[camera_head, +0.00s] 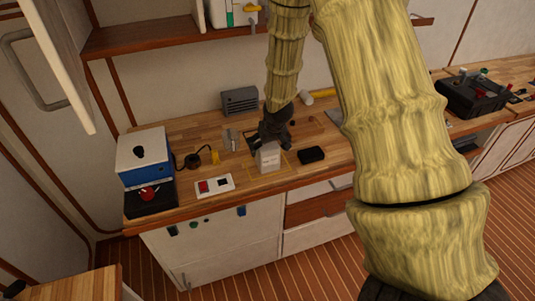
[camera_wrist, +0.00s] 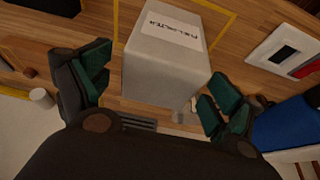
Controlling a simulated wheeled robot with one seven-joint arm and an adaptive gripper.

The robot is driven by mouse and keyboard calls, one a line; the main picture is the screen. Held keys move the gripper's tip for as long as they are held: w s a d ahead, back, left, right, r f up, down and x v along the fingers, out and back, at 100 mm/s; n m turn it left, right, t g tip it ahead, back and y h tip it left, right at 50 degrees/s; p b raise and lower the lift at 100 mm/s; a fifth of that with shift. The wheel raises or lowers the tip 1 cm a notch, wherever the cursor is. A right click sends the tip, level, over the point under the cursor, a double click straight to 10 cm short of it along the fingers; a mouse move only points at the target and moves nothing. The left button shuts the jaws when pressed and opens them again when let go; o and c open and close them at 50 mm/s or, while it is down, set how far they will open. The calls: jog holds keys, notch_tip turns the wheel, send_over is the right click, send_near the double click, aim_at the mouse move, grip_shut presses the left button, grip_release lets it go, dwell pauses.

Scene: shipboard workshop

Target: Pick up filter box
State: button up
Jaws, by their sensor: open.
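The filter box (camera_head: 268,158) is a small pale grey-white box standing on the wooden worktop inside a yellow outlined square. In the wrist view the box (camera_wrist: 165,75) shows a white label with dark, upside-down lettering. My gripper (camera_head: 274,134) is just above and behind the box, pointing down. In the wrist view my open gripper (camera_wrist: 158,78) has one green-padded finger left of the box and one to its right. The left finger appears slightly apart from the box; whether the right one touches it I cannot tell.
A black block (camera_head: 312,155) lies close right of the box. A panel with red and black squares (camera_head: 215,186) lies to its left. A blue and white device (camera_head: 145,160) stands at the left end. A grey vented unit (camera_head: 239,100) is behind, below a shelf (camera_head: 170,38).

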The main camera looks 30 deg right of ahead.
jog(key=shift+w+d+f+p, duration=0.1)
jog(key=shift+w+f+p, duration=0.3)
jog(key=shift+w+f, duration=0.1)
jog(key=shift+p+x, duration=0.4)
jog(key=shift+x, duration=0.95)
jog(key=c, duration=1.1)
